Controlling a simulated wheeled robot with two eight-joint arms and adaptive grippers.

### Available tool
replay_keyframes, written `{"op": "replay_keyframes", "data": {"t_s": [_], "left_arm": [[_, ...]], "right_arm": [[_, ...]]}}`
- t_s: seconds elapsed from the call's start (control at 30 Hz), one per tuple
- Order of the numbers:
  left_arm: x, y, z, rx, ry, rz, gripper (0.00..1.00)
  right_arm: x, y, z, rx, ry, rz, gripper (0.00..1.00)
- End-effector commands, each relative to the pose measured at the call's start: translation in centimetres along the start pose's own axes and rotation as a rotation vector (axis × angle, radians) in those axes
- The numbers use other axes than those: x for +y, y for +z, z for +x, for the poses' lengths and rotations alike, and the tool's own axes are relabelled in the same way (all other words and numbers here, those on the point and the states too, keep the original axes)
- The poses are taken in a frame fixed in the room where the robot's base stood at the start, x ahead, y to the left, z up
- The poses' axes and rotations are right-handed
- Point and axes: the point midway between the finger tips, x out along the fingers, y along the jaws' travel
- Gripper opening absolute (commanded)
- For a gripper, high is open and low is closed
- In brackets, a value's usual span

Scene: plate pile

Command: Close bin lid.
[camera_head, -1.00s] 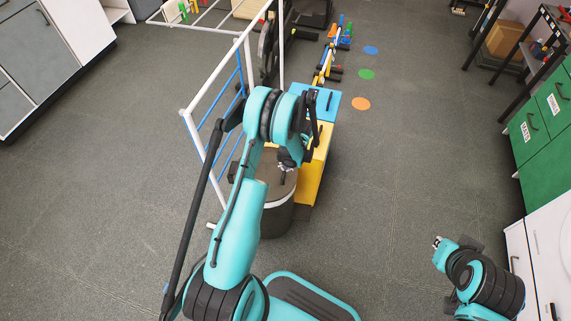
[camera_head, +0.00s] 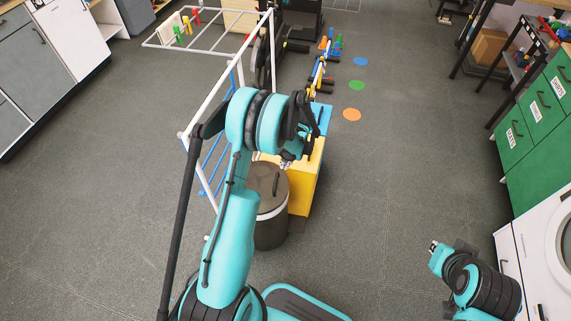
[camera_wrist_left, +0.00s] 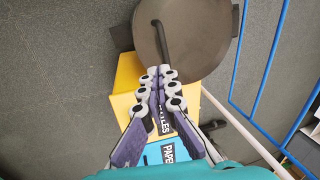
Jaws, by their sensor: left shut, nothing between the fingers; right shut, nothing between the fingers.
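The bin is a round dark bin (camera_head: 270,232) with a pale band, in the middle of the head view, partly behind my left arm. Its brown-grey lid (camera_head: 268,183) lies over the top with a dark bar handle; the lid looks down on the rim, though the arm hides its left part. The lid (camera_wrist_left: 200,45) also fills the top of the left wrist view. My left gripper (camera_head: 286,163) is shut and empty, above the yellow box beside the lid; its fingers (camera_wrist_left: 160,75) show together near the lid's edge. My right gripper (camera_head: 434,246) is shut and empty at the right, far from the bin.
A white and blue rail frame (camera_head: 226,85) stands close on the left. Green drawers (camera_head: 535,125) and a white machine line the right. Open floor lies between (camera_head: 390,180).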

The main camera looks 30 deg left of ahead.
Motion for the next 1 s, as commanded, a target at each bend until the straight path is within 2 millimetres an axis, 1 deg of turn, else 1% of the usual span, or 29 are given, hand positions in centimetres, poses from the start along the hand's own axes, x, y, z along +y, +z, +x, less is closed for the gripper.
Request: {"op": "replay_keyframes", "data": {"t_s": [0.1,0.27,0.37,0.47,0.57,0.6,0.67,0.7,0.8,0.9,1.0], "left_arm": [[0.0,0.0,-0.5,0.0,0.0,0.0,0.0],[0.0,0.0,-0.5,0.0,0.0,0.0,0.0],[0.0,0.1,-1.3,0.008,0.004,0.005,0.0],[0.0,0.5,-3.8,0.037,0.019,0.02,0.0],[0.1,1.4,-7.8,0.084,0.045,0.046,0.0],[0.1,1.9,-9.6,0.108,0.057,0.058,0.0],[0.1,2.9,-12.1,0.143,0.076,0.076,0.0],[0.2,3.6,-13.7,0.168,0.089,0.087,0.0],[0.1,5.7,-17.3,0.227,0.119,0.115,0.0],[0.1,8.2,-20.4,0.287,0.15,0.141,0.0],[0.1,10.8,-22.8,0.346,0.181,0.167,0.0]], "right_arm": [[0.0,-0.1,-0.1,0.0,0.0,0.0,0.0],[0.0,-0.1,-0.1,0.0,0.0,0.0,0.0],[0.0,-0.1,-0.1,0.0,0.0,0.0,0.0],[0.0,-0.1,-0.1,0.0,0.0,0.0,0.0],[0.0,-0.1,-0.1,0.0,0.0,0.0,0.0],[0.0,-0.1,-0.1,0.0,0.0,0.0,0.0],[0.0,-0.1,-0.1,0.0,0.0,0.0,0.0],[0.0,-0.1,-0.1,0.0,0.0,0.0,0.0],[0.0,-0.1,-0.1,0.0,0.0,0.0,0.0],[0.0,-0.1,-0.1,0.0,0.0,0.0,0.0],[0.0,-0.1,-0.1,0.0,0.0,0.0,0.0]]}}
